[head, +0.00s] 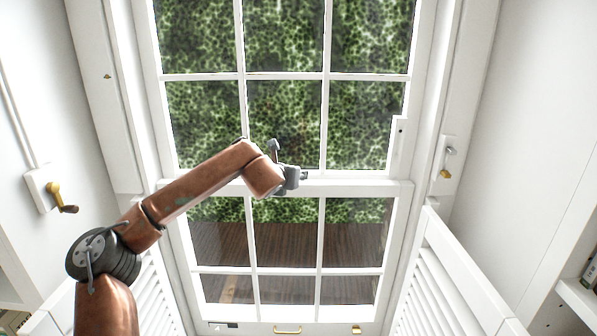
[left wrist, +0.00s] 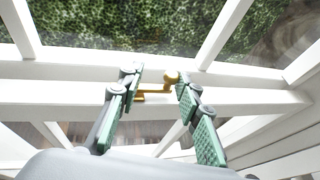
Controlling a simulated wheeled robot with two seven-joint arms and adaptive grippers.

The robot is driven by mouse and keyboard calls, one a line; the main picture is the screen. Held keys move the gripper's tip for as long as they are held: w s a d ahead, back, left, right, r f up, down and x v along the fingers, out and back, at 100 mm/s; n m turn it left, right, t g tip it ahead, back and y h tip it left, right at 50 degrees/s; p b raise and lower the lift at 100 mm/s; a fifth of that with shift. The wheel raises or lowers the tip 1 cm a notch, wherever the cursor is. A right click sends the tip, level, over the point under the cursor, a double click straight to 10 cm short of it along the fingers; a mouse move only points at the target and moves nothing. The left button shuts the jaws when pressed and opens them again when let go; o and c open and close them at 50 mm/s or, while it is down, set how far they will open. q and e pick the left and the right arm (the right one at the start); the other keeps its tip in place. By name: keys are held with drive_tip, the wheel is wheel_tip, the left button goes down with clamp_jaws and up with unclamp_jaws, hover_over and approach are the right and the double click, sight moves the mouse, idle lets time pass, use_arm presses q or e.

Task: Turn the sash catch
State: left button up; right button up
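The brass sash catch (left wrist: 152,95) sits on the white meeting rail (left wrist: 70,88) of the window. Its round brass knob (left wrist: 171,77) shows at its right end, close to the right-hand finger. My left gripper (left wrist: 158,84) is open, with its green-padded fingers on either side of the catch in the picture. I cannot tell whether a finger touches the knob. In the head view my left gripper (head: 303,175) is at the middle of the meeting rail (head: 350,188), and the catch is hidden behind it. My right gripper is not in view.
Louvred shutters (head: 440,270) stand folded at both lower sides. A crank with a brass handle (head: 62,197) is on the left wall. A brass fitting (head: 446,172) is on the right frame. A brass pull (head: 288,329) is at the window's bottom. The space right of my gripper is clear.

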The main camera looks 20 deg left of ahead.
use_arm(q)
drive_tip(key=shift+w+a+f, duration=0.1)
drive_tip(key=shift+w+a, duration=0.05)
drive_tip(key=shift+w, duration=0.3)
drive_tip(key=shift+w+d+r, duration=0.1)
drive_tip(key=shift+d+r, duration=0.1)
drive_tip(key=shift+d, duration=1.05)
drive_tip(key=shift+a+f, duration=0.15)
drive_tip(key=shift+a, duration=0.5)
drive_tip(key=c, duration=0.3)
drive_tip(key=shift+a, duration=0.1)
drive_tip(key=shift+c, duration=0.7)
drive_tip(key=shift+d, duration=0.4)
drive_tip(key=c, duration=0.3)
drive_tip(key=shift+a, duration=0.15)
clamp_jaws()
